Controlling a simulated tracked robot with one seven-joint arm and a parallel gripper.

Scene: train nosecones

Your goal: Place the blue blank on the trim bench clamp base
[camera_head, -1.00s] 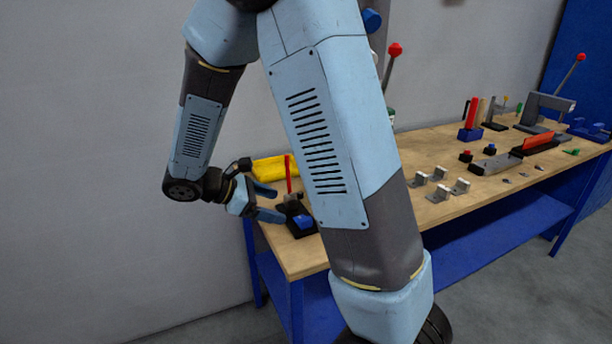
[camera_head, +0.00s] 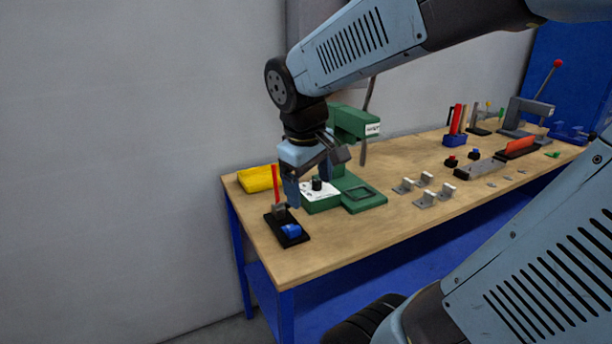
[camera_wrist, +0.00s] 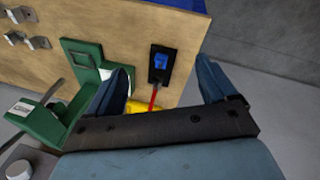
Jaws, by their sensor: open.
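The blue blank (camera_head: 291,230) sits on the front part of a small black clamp base (camera_head: 303,239) near the left front corner of the bench. The clamp has an upright red handle (camera_head: 275,184). In the wrist view, the blue blank (camera_wrist: 160,61) and the black clamp base (camera_wrist: 157,78) lie beyond and between my fingers. My gripper (camera_head: 308,190) is open and empty, above the bench just behind the clamp. The fingers show wide apart in the wrist view (camera_wrist: 163,80). Nothing visibly touches the blank.
A yellow object (camera_head: 256,179) lies behind the clamp. Several metal brackets (camera_head: 424,198) stand to the right. The bench top (camera_head: 320,243) in front is clear.

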